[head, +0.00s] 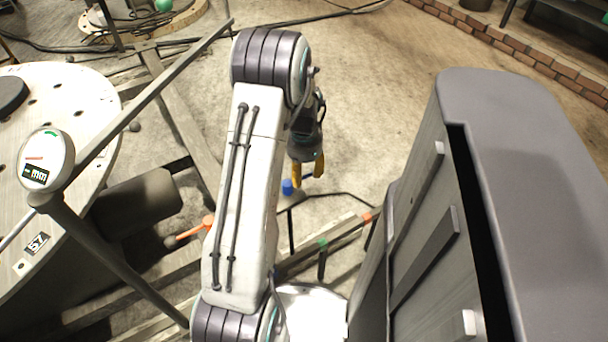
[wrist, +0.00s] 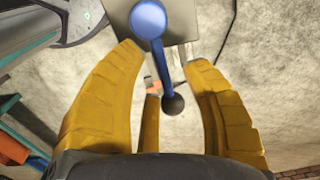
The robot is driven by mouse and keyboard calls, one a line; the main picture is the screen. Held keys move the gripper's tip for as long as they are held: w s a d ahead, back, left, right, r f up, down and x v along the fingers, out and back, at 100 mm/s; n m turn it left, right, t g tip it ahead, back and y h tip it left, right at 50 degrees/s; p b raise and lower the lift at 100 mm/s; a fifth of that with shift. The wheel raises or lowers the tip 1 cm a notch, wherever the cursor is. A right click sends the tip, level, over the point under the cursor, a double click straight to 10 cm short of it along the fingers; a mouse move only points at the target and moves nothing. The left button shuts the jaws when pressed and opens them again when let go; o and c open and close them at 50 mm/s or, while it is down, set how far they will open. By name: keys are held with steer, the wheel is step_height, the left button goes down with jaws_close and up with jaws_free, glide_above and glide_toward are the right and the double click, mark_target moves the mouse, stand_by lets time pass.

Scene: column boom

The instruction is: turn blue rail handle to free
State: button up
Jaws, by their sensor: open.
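The blue rail handle (wrist: 158,52) has a round blue hub at the top of the wrist view, on a grey plate (wrist: 186,30). Its lever runs down and slightly right to a dark ball knob (wrist: 173,104). My gripper (wrist: 165,60) is open, its yellow fingers on either side of the lever, with gaps visible on both sides. In the head view my gripper (head: 307,176) points down beside the blue handle (head: 287,187), of which only a small part shows. Whether a finger touches it cannot be told.
An orange handle (head: 207,222) shows left of my arm. A rail with green (head: 321,243) and orange-red (head: 367,217) marks runs below the gripper. A large grey cabinet-like body (head: 510,170) fills the right. A round dial (head: 45,160) on a post stands left, beside a round table (head: 85,85).

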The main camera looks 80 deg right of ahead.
mark_target(304, 178)
step_height(304, 178, up, 11)
stand_by(0.5)
stand_by(0.8)
